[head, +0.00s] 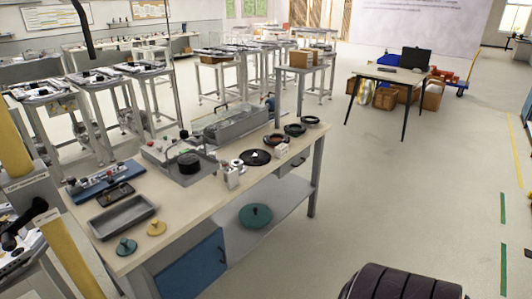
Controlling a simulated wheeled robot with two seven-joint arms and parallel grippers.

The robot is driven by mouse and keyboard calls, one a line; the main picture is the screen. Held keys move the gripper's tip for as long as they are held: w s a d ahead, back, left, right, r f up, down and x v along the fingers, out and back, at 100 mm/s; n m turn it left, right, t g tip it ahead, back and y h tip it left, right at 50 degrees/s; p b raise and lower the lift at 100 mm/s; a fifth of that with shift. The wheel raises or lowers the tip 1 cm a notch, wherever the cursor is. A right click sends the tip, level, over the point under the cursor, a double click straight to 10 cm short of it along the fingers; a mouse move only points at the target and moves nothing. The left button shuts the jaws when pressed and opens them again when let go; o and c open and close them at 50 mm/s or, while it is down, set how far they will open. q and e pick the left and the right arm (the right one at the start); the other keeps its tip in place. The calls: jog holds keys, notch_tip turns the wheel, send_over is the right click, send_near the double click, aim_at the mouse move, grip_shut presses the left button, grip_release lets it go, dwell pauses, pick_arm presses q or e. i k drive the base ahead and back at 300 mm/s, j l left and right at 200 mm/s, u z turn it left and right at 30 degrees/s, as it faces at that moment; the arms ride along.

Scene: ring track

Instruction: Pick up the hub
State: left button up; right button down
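I cannot tell for certain which thing is the hub. A small teal knobbed disc (126,247) and a small yellow knobbed piece (156,228) sit at the near left end of the wooden-topped workbench (185,222). A larger green disc with a raised centre (256,216) lies on the bench's lower shelf (285,198). A black disc (255,157) and several dark rings (295,130) lie along the bench's right side. Neither of my grippers is in view.
A grey tray (122,216), a blue tool strip (100,184) and a grey machine (190,163) occupy the bench top. A blue cabinet (195,270) is below. Open floor (400,190) lies to the right. A table with a laptop (390,72) stands farther back.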

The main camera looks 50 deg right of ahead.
aim_at(188, 164)
jog(key=l+z, duration=0.1)
jog(key=z, duration=1)
jog(key=i+l+u, duration=0.15)
jog(key=l, duration=0.15)
